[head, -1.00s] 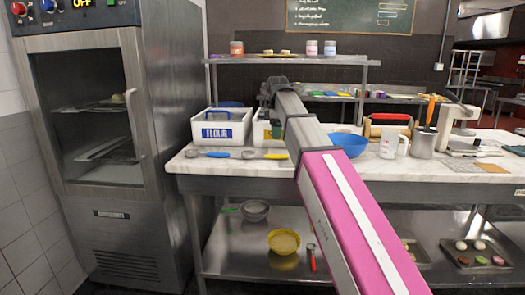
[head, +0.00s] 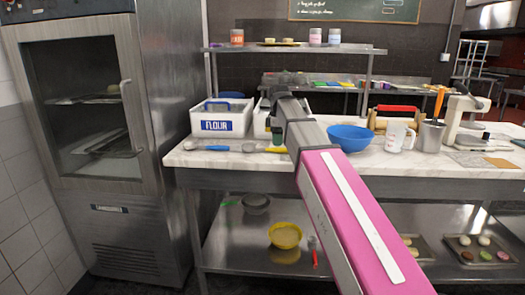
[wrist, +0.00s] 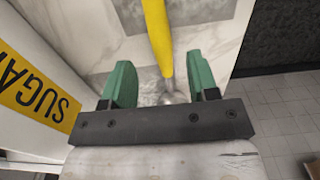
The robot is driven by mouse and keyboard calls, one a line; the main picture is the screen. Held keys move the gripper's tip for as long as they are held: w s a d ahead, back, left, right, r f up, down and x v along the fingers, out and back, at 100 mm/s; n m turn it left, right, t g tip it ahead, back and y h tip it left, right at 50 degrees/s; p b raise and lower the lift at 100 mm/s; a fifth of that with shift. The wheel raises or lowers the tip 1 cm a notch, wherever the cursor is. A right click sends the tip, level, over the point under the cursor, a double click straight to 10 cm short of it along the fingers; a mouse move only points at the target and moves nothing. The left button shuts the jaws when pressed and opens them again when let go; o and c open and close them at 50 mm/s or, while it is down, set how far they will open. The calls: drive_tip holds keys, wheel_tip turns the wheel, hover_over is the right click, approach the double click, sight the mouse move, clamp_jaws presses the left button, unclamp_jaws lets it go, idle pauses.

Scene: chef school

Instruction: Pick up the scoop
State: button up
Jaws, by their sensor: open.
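A scoop with a yellow handle (wrist: 158,35) and a metal end lies on the marble counter. In the head view its yellow handle (head: 277,150) shows near the counter's front edge, with its metal bowl (head: 249,148) to the left. My gripper (wrist: 158,70) is open, its two green fingers on either side of the scoop's line in the wrist view. The fingers do not visibly touch it. In the head view my arm partly hides the gripper. A second scoop with a blue handle (head: 220,148) lies to the left.
A white flour bin (head: 222,128) stands behind the scoops. A sugar bin (wrist: 35,85) is close on the gripper's left in the wrist view. A blue bowl (head: 350,139) stands right of my arm. A metal shelf (head: 291,48) is above the counter.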

drive_tip(key=shift+s+f, duration=0.1)
drive_tip(key=shift+f, duration=1.85)
drive_tip(key=c, duration=1)
drive_tip(key=shift+r, duration=0.15)
drive_tip(key=shift+r, duration=0.6)
wheel_tip(320, 180, up, 2)
drive_tip(key=shift+r, duration=0.2)
drive_tip(key=s+a+r, duration=0.7)
drive_tip(key=a, duration=0.1)
drive_tip(key=shift+s+a, duration=0.4)
drive_tip(key=shift+r, duration=0.1)
